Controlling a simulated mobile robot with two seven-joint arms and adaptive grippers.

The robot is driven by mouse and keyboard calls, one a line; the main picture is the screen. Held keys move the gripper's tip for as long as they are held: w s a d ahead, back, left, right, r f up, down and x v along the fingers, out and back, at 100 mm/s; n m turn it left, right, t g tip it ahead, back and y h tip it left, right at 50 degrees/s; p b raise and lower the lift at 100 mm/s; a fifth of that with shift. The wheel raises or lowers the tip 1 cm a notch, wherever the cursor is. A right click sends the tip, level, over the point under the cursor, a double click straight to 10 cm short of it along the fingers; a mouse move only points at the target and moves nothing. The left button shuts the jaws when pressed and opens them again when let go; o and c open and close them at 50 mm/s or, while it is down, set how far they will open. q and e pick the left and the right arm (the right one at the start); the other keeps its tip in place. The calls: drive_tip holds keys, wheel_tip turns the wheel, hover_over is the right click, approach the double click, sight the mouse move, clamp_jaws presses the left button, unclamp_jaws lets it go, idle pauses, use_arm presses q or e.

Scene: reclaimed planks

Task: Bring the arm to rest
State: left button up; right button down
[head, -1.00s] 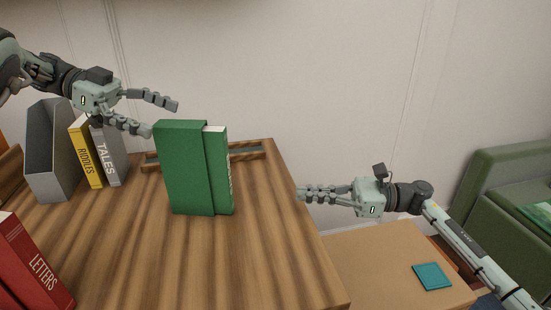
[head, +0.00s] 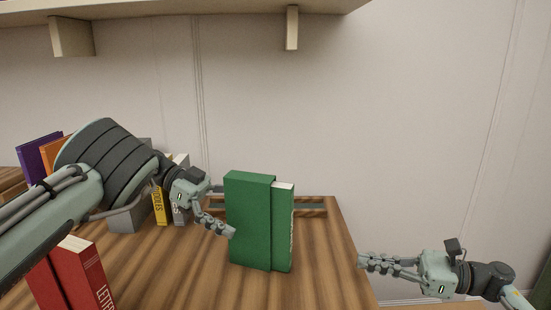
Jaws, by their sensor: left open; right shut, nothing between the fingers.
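My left gripper (head: 222,210) is open and empty. Its arm comes in from the left, and its fingers are at the left side of the green slipcase (head: 249,222); I cannot tell whether they touch it. The slipcase stands upright on the wooden table, with a green book (head: 283,228) standing out of its right side. My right gripper (head: 362,261) is shut and empty, off the table's right edge and apart from the slipcase.
A red book (head: 78,272) stands at the front left. A grey holder (head: 127,219), a yellow book (head: 160,206), and purple (head: 38,154) and orange books are partly behind my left arm. A wooden tray (head: 314,206) lies behind the slipcase. A shelf (head: 180,12) hangs above.

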sight(255, 222)
use_arm(q)
drive_tip(key=shift+x, duration=2.05)
drive_tip(key=shift+r, duration=0.2)
